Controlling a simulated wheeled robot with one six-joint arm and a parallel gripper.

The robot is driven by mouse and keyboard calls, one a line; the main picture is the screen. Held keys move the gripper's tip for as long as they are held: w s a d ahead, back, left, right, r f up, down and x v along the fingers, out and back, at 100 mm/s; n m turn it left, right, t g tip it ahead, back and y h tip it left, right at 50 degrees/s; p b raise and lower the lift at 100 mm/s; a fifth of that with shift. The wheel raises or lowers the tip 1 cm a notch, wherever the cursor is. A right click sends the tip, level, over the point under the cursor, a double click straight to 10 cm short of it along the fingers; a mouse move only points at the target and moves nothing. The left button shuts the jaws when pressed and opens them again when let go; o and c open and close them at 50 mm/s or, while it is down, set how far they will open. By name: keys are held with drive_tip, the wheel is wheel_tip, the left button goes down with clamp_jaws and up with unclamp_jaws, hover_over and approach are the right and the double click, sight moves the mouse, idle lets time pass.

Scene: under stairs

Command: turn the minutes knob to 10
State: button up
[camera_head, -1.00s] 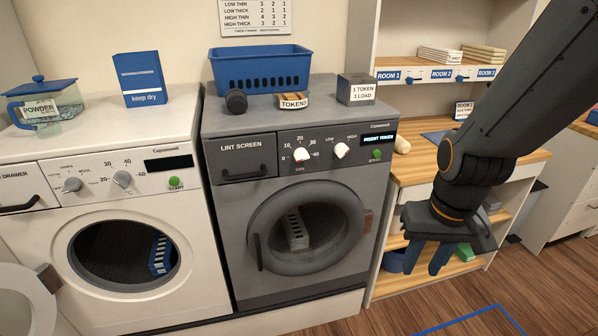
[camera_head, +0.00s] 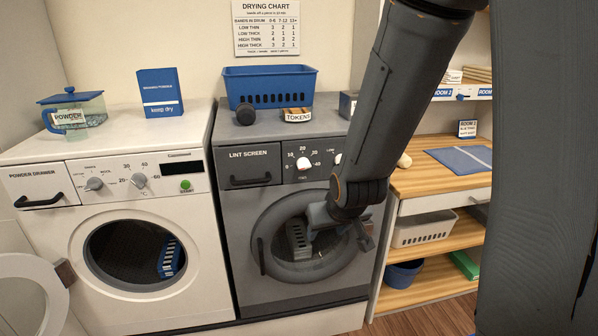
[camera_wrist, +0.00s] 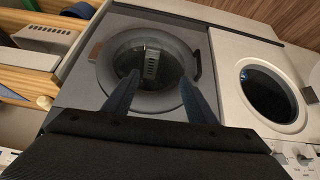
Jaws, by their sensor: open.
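The dryer door (camera_head: 262,225) is shut. A white washer (camera_head: 60,235) stands left with its door swung open. A blue basket (camera_head: 268,84) and a tokens box (camera_head: 297,115) sit on the dryer. A wooden shelf unit (camera_head: 415,205) stands right.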

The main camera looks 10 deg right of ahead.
drive_tip(key=w+t+b, duration=0.1)
drive_tip(key=w+t, duration=0.4)
drive_tip(key=w, duration=0.5)
drive_tip(key=n+t, duration=0.1)
drive_tip(key=t, duration=0.5)
approach(305, 167)
drive_tip(key=w, duration=0.2)
drive_tip(key=shift+w+f+p, duration=0.1)
drive_tip(key=shift+w+p, duration=0.55)
drive_tip(key=shift+w, duration=3)
drive_tip(key=c, duration=1.1)
